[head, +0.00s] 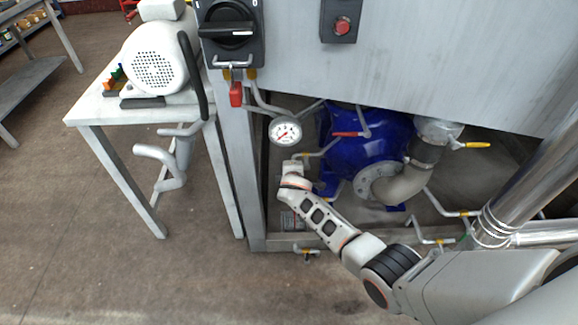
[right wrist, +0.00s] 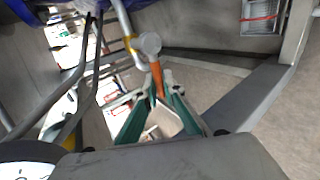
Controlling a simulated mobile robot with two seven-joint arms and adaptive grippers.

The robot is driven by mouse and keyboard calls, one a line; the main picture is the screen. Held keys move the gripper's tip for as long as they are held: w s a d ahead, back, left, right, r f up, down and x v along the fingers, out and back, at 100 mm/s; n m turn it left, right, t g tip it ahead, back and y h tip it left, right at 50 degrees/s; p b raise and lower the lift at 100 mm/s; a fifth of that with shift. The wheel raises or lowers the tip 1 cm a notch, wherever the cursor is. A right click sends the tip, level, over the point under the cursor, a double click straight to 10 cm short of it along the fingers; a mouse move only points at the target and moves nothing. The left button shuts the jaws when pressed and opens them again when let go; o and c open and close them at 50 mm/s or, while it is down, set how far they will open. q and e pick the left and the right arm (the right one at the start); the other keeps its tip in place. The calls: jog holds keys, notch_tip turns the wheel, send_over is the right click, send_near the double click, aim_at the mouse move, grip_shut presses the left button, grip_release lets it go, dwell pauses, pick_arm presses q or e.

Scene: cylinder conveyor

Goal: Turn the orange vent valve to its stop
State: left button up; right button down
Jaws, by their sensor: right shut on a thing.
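In the right wrist view, the orange vent valve lever (right wrist: 157,78) runs from a round grey valve body (right wrist: 150,44) on a pipe down between the green-padded fingers of my right gripper (right wrist: 158,100). The fingers are shut on the lever's lower end. In the head view, my right arm reaches from the lower right into the open bay under the steel cabinet, and its gripper (head: 293,168) is at the bay's left side, below the gauge. The wrist hides most of the fingers and the orange lever there. My left gripper does not show.
A pressure gauge (head: 285,131) hangs just above my right wrist. A blue pump body (head: 370,145) and an elbow pipe (head: 402,184) fill the bay. Several small-handled valves stand around it. A cabinet post (head: 240,165) bounds the left. A white table (head: 100,108) stands beyond it.

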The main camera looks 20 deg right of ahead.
jog(key=shift+f, duration=0.2)
dwell(0.4)
jog(key=c, duration=2.2)
grip_release()
jog(key=shift+o, duration=0.2)
jog(key=v, duration=1.2)
jog(key=shift+a, duration=0.15)
